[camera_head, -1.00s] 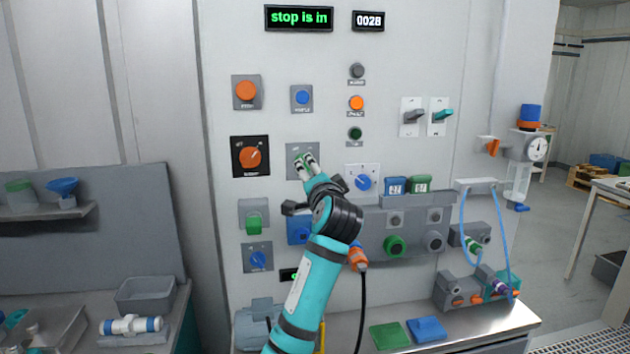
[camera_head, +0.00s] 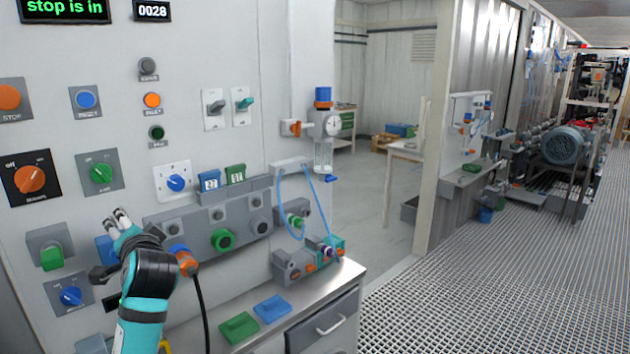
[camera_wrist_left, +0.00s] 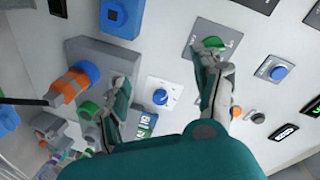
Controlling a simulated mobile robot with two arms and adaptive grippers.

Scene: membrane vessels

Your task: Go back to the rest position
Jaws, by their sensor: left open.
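My left gripper (camera_head: 121,216) is in front of the control panel (camera_head: 225,50), below the green round knob (camera_head: 101,173) on its grey plate. In the left wrist view my left gripper (camera_wrist_left: 170,95) has its two fingers well apart, with nothing between them that it holds. The green knob (camera_wrist_left: 211,43) shows just beyond one fingertip, and a blue knob (camera_wrist_left: 160,97) on a white plate shows between the fingers, behind them. The display (camera_head: 64,10) reads "stop is in". My right gripper is in neither view.
An orange connector (camera_head: 184,258) with a black cable hangs close to my left wrist. A bench (camera_head: 340,282) below the panel bears a green block (camera_head: 238,327) and a blue block (camera_head: 271,308). Open grating floor (camera_head: 480,290) lies to the right.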

